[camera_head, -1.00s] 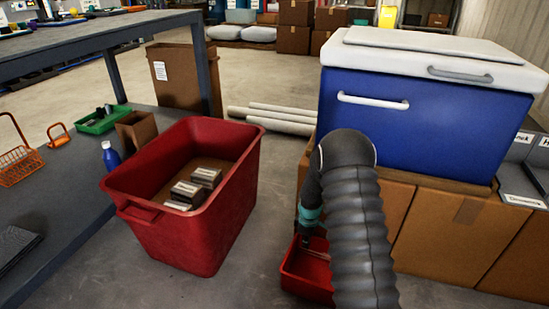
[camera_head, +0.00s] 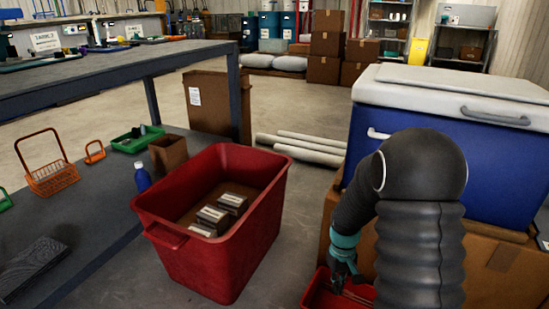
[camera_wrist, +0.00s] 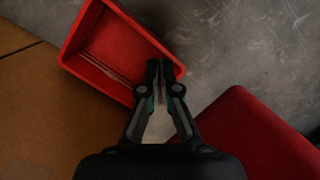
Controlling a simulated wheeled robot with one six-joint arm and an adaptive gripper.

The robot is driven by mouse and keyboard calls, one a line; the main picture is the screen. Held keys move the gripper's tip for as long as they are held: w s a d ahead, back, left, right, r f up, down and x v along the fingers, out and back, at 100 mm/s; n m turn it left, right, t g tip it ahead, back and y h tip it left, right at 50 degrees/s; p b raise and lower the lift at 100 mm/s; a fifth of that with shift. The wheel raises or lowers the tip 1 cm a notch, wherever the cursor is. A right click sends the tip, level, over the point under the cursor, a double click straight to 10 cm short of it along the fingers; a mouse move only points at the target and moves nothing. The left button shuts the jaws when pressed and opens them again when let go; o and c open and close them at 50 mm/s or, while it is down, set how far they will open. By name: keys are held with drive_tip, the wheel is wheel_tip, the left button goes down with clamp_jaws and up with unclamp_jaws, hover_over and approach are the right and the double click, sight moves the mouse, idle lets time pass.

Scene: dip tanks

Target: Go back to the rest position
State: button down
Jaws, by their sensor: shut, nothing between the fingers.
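My gripper (camera_head: 347,277) is at the lower right in the head view, above a small red tray. In the wrist view its two fingers (camera_wrist: 160,72) point away from the camera, with the tips close together and nothing between them. The small red tray (camera_head: 317,290) is partly hidden by my arm. It also shows in the wrist view (camera_wrist: 98,20), with thin rods lying in it and its near corner beside my fingertips.
A large red bin (camera_head: 235,255) with several labelled boxes stands left of my arm. A blue cooler (camera_head: 490,150) with a white lid sits on cardboard boxes (camera_head: 490,268) to the right. A dark table (camera_head: 110,68) is at the left. Pale tubes (camera_head: 300,150) lie on the floor behind.

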drive_tip(key=s+r+m+t+p, duration=0.1)
drive_tip(key=s+r+t+p, duration=0.1)
drive_tip(key=s+r, duration=0.5)
drive_tip(key=s+a+r+m+t+p, duration=0.1)
drive_tip(key=s+r, duration=0.5)
drive_tip(key=r, duration=0.9)
drive_tip(key=s+a+r+t+p, duration=0.1)
drive_tip(key=s+r+t+p, duration=0.2)
drive_tip(key=s+r, duration=0.4)
wheel_tip(320, 180, up, 5)
drive_tip(key=shift+s+r+m+t, duration=0.1)
drive_tip(key=shift+s+m+t, duration=0.3)
drive_tip(key=shift+t, duration=0.4)
drive_tip(key=shift+a, duration=0.1)
